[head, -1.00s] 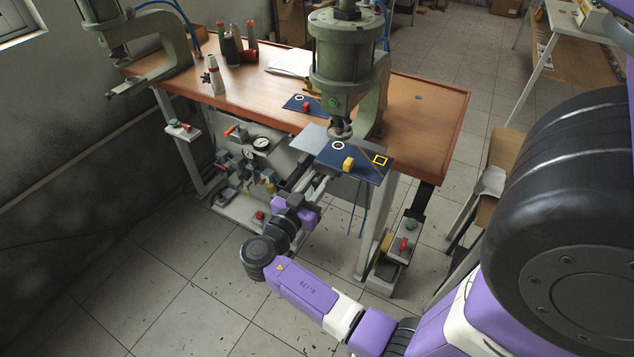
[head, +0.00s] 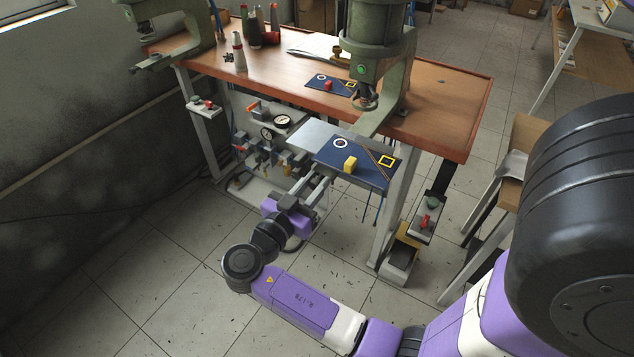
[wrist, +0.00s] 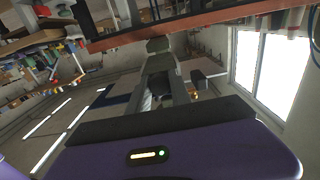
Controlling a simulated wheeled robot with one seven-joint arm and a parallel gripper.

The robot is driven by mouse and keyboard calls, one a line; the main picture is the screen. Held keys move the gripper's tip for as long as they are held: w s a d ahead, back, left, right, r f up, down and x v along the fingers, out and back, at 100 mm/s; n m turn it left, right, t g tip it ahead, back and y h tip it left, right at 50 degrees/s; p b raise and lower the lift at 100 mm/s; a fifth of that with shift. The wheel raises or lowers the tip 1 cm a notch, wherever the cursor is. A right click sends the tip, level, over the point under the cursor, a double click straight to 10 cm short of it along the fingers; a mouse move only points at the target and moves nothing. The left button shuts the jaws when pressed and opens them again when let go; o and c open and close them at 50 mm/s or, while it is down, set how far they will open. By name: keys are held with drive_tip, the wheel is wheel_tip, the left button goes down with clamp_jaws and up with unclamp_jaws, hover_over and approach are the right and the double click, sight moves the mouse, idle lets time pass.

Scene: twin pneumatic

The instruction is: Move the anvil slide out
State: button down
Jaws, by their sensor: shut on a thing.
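The anvil slide (head: 330,168) is a dark blue plate with a white ring, a yellow block and a yellow square outline. In the head view it sticks out past the table's front edge, in front of the green press (head: 378,50), clear of the space under the ram. A bare grey metal plate (head: 308,134) lies along its left side. My gripper (head: 299,197) is at the slide's near left side, shut on its front part; the exact grip is partly hidden by my wrist. The wrist view shows dark fingers close up.
The wooden table (head: 445,110) carries a second blue panel (head: 322,85) with a red block. Another green press (head: 165,50) stands at left. Gauges and valves (head: 265,140) are below the table. A post with red and green controls (head: 425,215) stands right of the slide. Floor at front left is clear.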

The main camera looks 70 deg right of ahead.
drive_tip(key=c, duration=1.2)
unclamp_jaws()
drive_tip(key=shift+a, duration=0.1)
drive_tip(key=shift+b+v, duration=1.05)
drive_tip(key=shift+v, duration=2.75)
drive_tip(key=shift+w, duration=0.1)
